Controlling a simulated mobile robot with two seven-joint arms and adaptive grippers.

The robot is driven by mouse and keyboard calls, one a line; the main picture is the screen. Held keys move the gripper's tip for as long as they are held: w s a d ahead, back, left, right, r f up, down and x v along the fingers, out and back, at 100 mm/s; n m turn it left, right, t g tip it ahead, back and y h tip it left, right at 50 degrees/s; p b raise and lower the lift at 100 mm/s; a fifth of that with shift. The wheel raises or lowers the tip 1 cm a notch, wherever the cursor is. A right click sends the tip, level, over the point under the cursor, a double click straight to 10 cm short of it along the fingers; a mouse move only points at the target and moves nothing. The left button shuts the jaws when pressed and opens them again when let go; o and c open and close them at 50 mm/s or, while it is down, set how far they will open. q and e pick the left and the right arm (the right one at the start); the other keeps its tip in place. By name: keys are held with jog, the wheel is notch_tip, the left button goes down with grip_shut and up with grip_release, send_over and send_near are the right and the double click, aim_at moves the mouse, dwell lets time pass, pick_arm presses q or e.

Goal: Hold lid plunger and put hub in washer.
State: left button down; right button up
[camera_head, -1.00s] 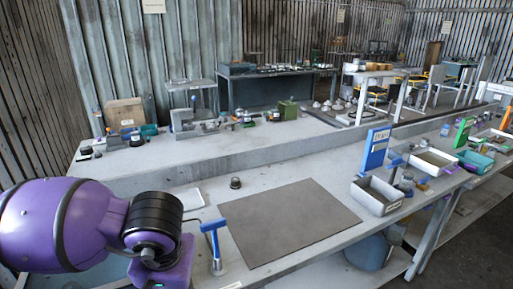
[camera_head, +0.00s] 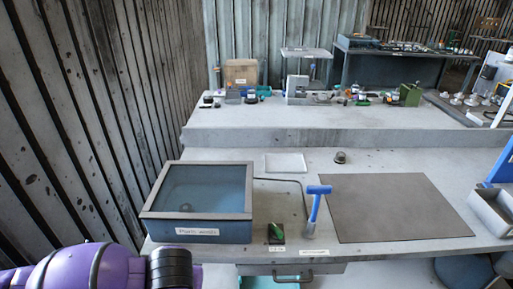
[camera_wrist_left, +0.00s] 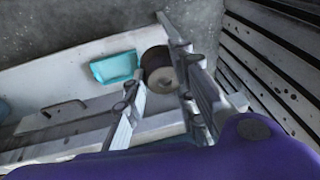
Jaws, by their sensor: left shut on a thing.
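The washer (camera_head: 197,231) is a dark blue-grey box with a bluish see-through top and a label on its front, at the bench's left end in the head view. A faint round shape shows through its top. In the left wrist view my left gripper (camera_wrist_left: 158,60) is shut on a round, dark-rimmed part, apparently the hub (camera_wrist_left: 160,75). In the head view only my purple left arm shows at bottom left; its gripper is out of frame. I cannot pick out the lid plunger for certain. My right gripper is not in view.
A blue-headed stand (camera_head: 316,205) and a green-topped switch box (camera_head: 276,234) are right of the washer. A grey mat (camera_head: 395,208) lies clear. A grey tray (camera_head: 492,212) is at far right. A teal bin (camera_wrist_left: 115,67) sits below the bench.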

pick_arm(q)
jog(key=shift+w+r, duration=0.1)
jog(key=shift+w, duration=0.1)
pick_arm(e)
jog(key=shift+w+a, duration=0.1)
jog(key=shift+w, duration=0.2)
